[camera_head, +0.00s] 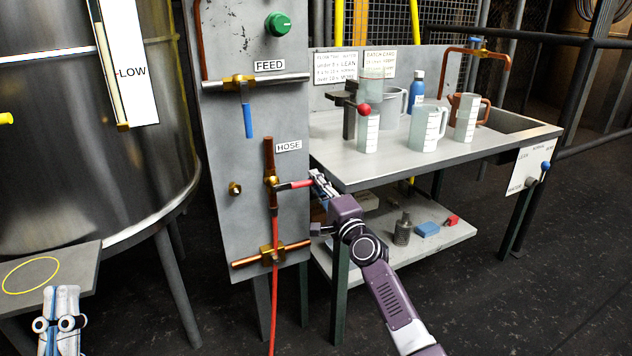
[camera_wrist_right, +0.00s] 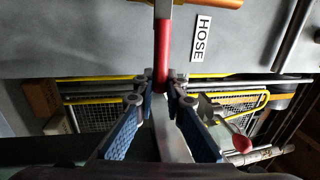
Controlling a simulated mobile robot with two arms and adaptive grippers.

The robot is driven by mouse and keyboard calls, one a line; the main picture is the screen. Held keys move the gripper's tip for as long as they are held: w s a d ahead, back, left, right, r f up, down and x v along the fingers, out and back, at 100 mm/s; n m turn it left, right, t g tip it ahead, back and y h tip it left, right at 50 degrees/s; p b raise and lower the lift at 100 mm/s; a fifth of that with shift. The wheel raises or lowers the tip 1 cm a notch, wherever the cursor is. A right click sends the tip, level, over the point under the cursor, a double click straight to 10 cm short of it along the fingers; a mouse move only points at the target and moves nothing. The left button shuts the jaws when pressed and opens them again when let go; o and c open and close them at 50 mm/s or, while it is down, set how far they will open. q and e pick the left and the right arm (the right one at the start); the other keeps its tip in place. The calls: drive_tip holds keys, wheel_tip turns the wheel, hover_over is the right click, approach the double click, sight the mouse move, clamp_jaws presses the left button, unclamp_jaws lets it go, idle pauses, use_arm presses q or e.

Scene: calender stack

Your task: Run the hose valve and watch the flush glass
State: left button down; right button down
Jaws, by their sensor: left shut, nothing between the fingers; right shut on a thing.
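The hose valve (camera_head: 271,183) is a brass body on a copper pipe below the HOSE label. Its red lever (camera_head: 293,184) points sideways to the right. My right gripper (camera_head: 316,182) is shut on the lever's outer end. In the right wrist view the red lever (camera_wrist_right: 161,50) runs from the pipe to between the fingers (camera_wrist_right: 161,85). My left gripper (camera_head: 62,303) is shut and empty at the lower left, far from the valve. Which vessel is the flush glass I cannot tell; a clear cylinder (camera_head: 368,142) stands at the bench's left end.
A red hose (camera_head: 273,310) hangs below the panel. The FEED valve's blue lever (camera_head: 248,121) points down. The bench (camera_head: 345,172) on the right holds several jugs and cylinders. A steel tank (camera_head: 90,200) and a small shelf (camera_head: 75,262) with a yellow ring stand left.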

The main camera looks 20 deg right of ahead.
drive_tip(key=shift+f, duration=0.25)
drive_tip(key=c, duration=2)
unclamp_jaws()
drive_tip(key=shift+r, duration=0.1)
drive_tip(key=shift+o, duration=0.2)
drive_tip(key=s+f, duration=0.2)
drive_tip(key=s, duration=1)
drive_tip(key=shift+d+f, duration=0.2)
